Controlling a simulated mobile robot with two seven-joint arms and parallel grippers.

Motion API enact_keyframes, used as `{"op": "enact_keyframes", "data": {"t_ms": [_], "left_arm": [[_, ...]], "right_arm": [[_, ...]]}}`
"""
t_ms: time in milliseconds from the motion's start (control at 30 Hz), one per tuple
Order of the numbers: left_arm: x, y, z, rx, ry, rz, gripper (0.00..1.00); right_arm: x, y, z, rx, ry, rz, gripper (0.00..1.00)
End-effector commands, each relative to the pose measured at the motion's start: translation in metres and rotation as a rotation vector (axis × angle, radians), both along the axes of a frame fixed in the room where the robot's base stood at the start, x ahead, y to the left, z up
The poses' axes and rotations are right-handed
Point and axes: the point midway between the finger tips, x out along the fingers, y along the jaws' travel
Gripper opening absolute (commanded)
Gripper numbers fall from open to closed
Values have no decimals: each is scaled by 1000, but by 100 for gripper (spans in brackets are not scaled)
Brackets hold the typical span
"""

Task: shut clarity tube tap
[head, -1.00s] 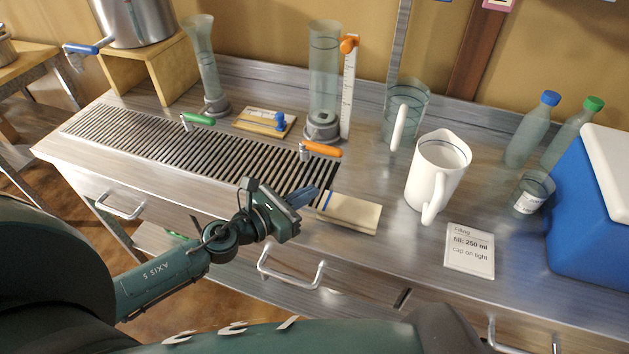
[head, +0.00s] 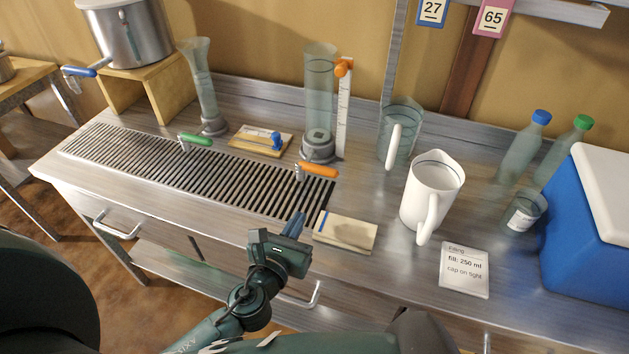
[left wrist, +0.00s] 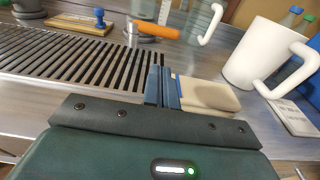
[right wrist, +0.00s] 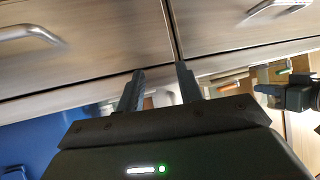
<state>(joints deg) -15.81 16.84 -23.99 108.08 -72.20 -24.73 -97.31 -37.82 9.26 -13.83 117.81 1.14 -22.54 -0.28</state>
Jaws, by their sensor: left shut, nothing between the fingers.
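A straight clear tube (head: 319,90) stands on a grey base beside a white scale; its tap has an orange lever (head: 318,170) over the drain grating. A flared clear tube (head: 202,85) to its left has a green tap lever (head: 196,139). No label shows which is the clarity tube. My left gripper (head: 295,222) is shut and empty, in front of the grating and below the orange lever, apart from it. The orange lever also shows beyond the fingers in the left wrist view (left wrist: 156,30). My right gripper (right wrist: 160,75) is open and empty, facing drawer fronts.
A folded cloth (head: 346,232) lies just right of my left fingers. A white jug (head: 431,190), a clear jug (head: 407,125), capped bottles and a blue cooler (head: 590,215) stand rightward. A wooden board with a blue-knobbed piece (head: 260,138) lies between the tubes.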

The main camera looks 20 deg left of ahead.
Motion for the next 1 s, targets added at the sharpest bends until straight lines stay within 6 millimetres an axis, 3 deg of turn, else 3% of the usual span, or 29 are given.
{"op": "enact_keyframes", "data": {"t_ms": [300,500,700,1000], "left_arm": [[70,-4,-7,-1,-4,0,0],[101,-5,-2,-1,-3,-2,0],[114,-6,-1,-1,-1,-3,0],[116,-6,-1,-1,-1,-3,0]], "right_arm": [[-2,-4,-2,-9,13,-6,36],[-3,-5,2,-10,18,-10,36],[-6,-6,0,-10,28,-14,36],[-6,-6,-1,-11,31,-16,36]]}}
